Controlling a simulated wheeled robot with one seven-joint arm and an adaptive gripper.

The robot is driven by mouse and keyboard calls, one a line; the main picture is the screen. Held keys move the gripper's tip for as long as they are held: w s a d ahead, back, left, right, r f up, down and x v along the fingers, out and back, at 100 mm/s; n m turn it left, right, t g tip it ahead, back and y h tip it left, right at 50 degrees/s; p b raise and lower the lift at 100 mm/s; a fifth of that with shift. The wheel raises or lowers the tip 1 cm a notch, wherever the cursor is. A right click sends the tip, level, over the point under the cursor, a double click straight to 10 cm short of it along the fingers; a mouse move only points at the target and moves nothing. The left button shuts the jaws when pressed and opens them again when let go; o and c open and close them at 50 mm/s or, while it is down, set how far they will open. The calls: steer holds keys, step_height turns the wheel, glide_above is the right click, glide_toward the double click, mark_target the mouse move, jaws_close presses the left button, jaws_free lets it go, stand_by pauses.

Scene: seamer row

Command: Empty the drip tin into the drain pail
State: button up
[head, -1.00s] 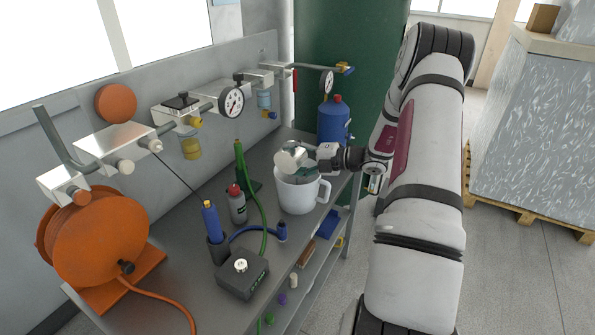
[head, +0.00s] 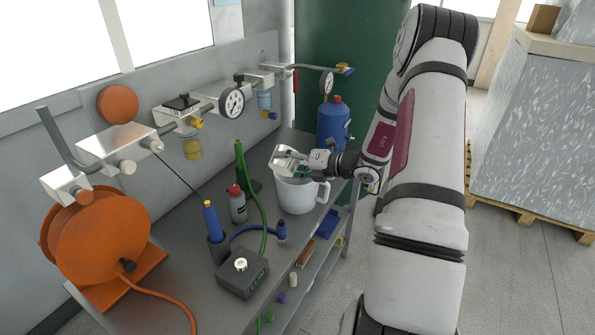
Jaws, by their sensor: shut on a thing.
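The drain pail, a white jug-like vessel (head: 297,195) with a handle on its right side, stands upright on the grey bench near its front edge. A dark teal patch shows just under the fingers at the pail's rim. The tin's exact tilt, its contents and the inside of the pail are hidden.
A blue gas bottle (head: 333,125) stands behind the pail. A grey spray can (head: 237,204), a blue torch (head: 212,222), a green hose (head: 257,200) and a dark box (head: 242,273) are to the left. An orange hose reel (head: 102,235) fills the near left end.

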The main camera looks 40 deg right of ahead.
steer(key=shift+a+f+n+h+b, duration=0.2)
steer(key=shift+f+n+h+b, duration=0.3)
steer(key=shift+f+n+b, duration=0.4)
steer(key=shift+s+a+r+n+t, duration=0.1)
steer(key=shift+a+r+n+t, duration=0.3)
steer(key=shift+n, duration=0.5)
steer(key=shift+s+a+f+n+h+b, duration=0.1)
steer(key=shift+a+f+n+h+b, duration=0.35)
steer(key=shift+b, duration=0.35)
steer(key=a+f+n+b, duration=0.1)
steer(key=b, duration=0.2)
steer(key=s+a+f+n+h+b, duration=0.1)
steer(key=n+b, duration=0.1)
steer(key=b, duration=0.1)
steer(key=a+f+n+t+b, duration=0.1)
steer(key=n+b, duration=0.1)
steer(key=b, duration=0.1)
steer(key=shift+s+a+f+h, duration=0.2)
steer(key=shift+a+f+h, duration=0.05)
steer(key=shift+a+f, duration=0.15)
steer(key=shift+s, duration=0.1)
